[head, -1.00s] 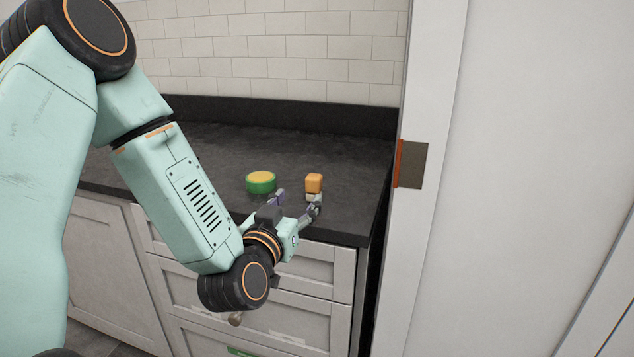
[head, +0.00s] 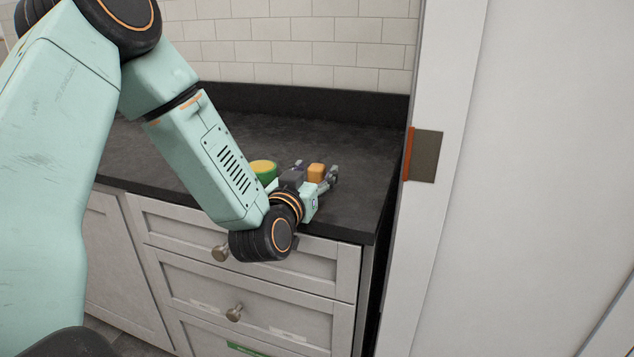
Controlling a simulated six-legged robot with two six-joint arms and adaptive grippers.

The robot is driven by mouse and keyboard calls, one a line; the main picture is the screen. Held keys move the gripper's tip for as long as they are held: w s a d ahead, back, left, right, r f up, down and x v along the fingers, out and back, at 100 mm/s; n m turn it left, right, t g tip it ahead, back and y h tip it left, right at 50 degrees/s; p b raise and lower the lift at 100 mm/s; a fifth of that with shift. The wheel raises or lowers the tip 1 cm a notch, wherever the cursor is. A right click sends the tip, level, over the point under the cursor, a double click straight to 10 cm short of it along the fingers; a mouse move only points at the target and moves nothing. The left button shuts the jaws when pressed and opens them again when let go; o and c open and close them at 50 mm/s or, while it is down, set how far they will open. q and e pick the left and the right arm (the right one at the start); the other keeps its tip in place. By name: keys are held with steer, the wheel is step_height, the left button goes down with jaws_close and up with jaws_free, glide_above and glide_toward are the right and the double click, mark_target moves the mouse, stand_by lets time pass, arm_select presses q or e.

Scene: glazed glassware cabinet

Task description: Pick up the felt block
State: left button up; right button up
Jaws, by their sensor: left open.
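A small block with an orange top (head: 316,171), which I take to be the felt block, stands on the dark counter. Its pale lower part, seen a second ago, is now hidden by my gripper. My left gripper (head: 317,169) is open, low over the counter, with one finger on each side of the block. I cannot tell whether either finger touches it. My right gripper is not in view.
A round green item with a yellow top (head: 263,167) sits just left of the gripper, partly hidden by my arm. The dark counter (head: 240,135) is clear behind. A white upright frame (head: 436,90) stands close on the right. Drawers (head: 240,285) are below.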

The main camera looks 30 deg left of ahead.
arm_select(q)
steer(key=shift+w, duration=0.4)
steer(key=shift+d+r, duration=0.15)
steer(key=shift+r, duration=0.15)
steer(key=shift+w+f, duration=0.15)
steer(key=shift+w, duration=0.1)
steer(key=shift+a, duration=0.25)
steer(key=c, duration=0.3)
steer(key=shift+s+d, duration=0.15)
steer(key=c, duration=0.8)
steer(key=shift+c, duration=0.2)
steer(key=shift+a+r, duration=0.2)
